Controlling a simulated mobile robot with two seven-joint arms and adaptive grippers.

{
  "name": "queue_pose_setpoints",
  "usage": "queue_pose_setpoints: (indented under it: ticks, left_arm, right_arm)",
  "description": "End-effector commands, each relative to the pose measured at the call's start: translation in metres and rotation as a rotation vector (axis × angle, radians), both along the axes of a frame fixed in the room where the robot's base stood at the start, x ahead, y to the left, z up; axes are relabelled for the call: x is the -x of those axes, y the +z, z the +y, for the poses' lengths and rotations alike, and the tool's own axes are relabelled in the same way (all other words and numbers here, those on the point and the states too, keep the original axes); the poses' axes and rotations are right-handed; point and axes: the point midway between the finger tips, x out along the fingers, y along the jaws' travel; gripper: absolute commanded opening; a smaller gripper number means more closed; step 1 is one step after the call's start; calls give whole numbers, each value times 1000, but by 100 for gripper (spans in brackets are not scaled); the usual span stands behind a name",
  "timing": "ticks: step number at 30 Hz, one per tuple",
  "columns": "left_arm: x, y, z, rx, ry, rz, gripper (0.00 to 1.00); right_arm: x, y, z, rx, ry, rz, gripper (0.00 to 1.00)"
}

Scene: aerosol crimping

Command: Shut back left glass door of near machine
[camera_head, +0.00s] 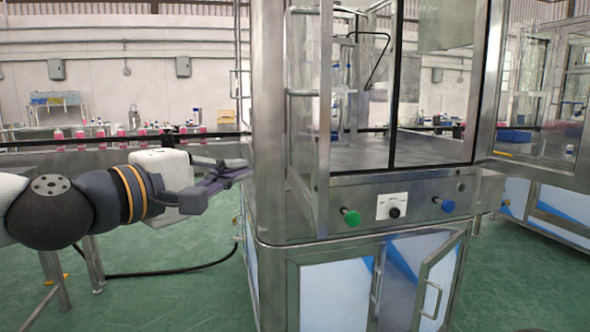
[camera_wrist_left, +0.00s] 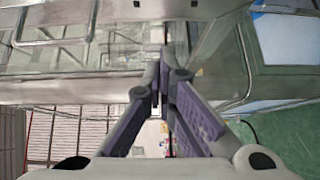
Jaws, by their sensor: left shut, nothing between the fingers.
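The near machine (camera_head: 268,120) is a steel-framed cabinet with glass panels, to the right of my left gripper. My left gripper (camera_head: 246,168) is shut and empty, its fingertips close to the machine's left side; I cannot tell whether they touch. A thin upright handle bar (camera_head: 237,60) shows beyond the left corner post, possibly on the back left glass door. That door's pane is mostly hidden, and how far it stands open is unclear. In the left wrist view the shut fingertips (camera_wrist_left: 162,72) point at the machine's steel and glass side (camera_wrist_left: 120,45). My right gripper is not in view.
A framed glass door (camera_head: 308,135) juts out at the machine's front left. A lower cabinet door (camera_head: 437,285) stands ajar. A conveyor with pink bottles (camera_head: 120,138) runs behind my left arm. A second machine (camera_head: 552,190) stands at the right. Green floor is open below.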

Motion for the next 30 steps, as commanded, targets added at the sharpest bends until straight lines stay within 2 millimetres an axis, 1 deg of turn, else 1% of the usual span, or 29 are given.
queue_pose_setpoints:
  ticks: [1, 2, 5, 8, 18, 21, 24, 30]
  left_arm:
    - [0, 10, 3, 17, 3, -14, 0]
    - [-1, 13, 3, 22, 3, -19, 0]
    - [-9, 14, -3, 22, 3, -21, 0]
    - [-25, 12, -14, 22, 2, -18, 0]
    - [-85, 13, -56, 20, 2, -20, 0]
    - [-85, 17, -74, 20, 1, -24, 0]
    - [-87, 17, -86, 20, 2, -23, 0]
    - [-89, 15, -93, 20, 3, -22, 0]
  right_arm:
    - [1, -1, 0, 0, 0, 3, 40]
    - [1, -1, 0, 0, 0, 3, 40]
    - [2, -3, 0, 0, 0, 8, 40]
    - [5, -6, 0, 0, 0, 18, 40]
    - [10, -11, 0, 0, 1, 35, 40]
    - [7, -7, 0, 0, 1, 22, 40]
    - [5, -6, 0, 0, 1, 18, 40]
    - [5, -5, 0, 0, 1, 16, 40]
